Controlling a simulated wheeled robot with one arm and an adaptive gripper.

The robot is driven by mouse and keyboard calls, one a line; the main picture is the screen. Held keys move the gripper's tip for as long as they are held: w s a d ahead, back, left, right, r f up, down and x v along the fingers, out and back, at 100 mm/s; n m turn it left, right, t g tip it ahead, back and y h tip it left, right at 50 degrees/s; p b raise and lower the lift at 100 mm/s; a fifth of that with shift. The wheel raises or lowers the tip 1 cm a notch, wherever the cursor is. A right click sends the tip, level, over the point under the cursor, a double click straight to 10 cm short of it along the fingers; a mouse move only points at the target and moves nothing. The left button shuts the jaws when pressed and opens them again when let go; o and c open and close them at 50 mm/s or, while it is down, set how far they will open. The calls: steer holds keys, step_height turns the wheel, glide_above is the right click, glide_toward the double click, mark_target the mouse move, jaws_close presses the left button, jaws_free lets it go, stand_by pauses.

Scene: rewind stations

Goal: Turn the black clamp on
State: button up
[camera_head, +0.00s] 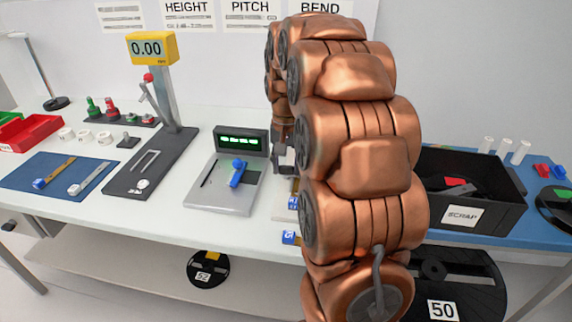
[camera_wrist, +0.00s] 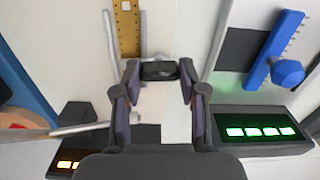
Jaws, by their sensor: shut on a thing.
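The black clamp (camera_wrist: 159,70) is a small dark block, seen in the wrist view between the fingertips of my gripper (camera_wrist: 158,82). The fingers are shut on it from both sides. It lies over a pale strip, close to the end of a yellow-brown ruler (camera_wrist: 129,32). In the head view my gripper (camera_head: 284,158) points down to the right of the green-lit display, partly behind my copper arm. The clamp cannot be made out there. Whether it is turned on or off cannot be told.
A display with green lights (camera_head: 240,141) stands behind a grey plate with a blue slider (camera_head: 238,172), left of my gripper. A black scrap bin (camera_head: 490,214) stands right of my arm. A yellow height gauge (camera_head: 152,48) is farther left. Thin metal rods flank my fingers.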

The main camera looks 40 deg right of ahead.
mark_target(287, 166)
steer(key=o, duration=1.1)
steer(key=shift+o, duration=0.2)
step_height(287, 166, up, 12)
stand_by(0.8)
steer(key=s+a+f+n+g, duration=0.1)
steer(key=s+a+f+n, duration=0.2)
steer(key=s+a+f, duration=0.35)
steer(key=s+a+f+n+g, duration=0.1)
steer(key=s+a+f+n, duration=0.25)
steer(key=s+a, duration=0.65)
steer(key=s+a+f+n+g, duration=0.15)
steer(key=s+a+f, duration=0.45)
steer(key=s, duration=0.6)
step_height(287, 166, up, 15)
steer(key=w+t+p, duration=0.1)
steer(key=p, duration=1.3)
steer(key=shift+w+n+t, duration=0.3)
steer(key=shift+t, duration=0.05)
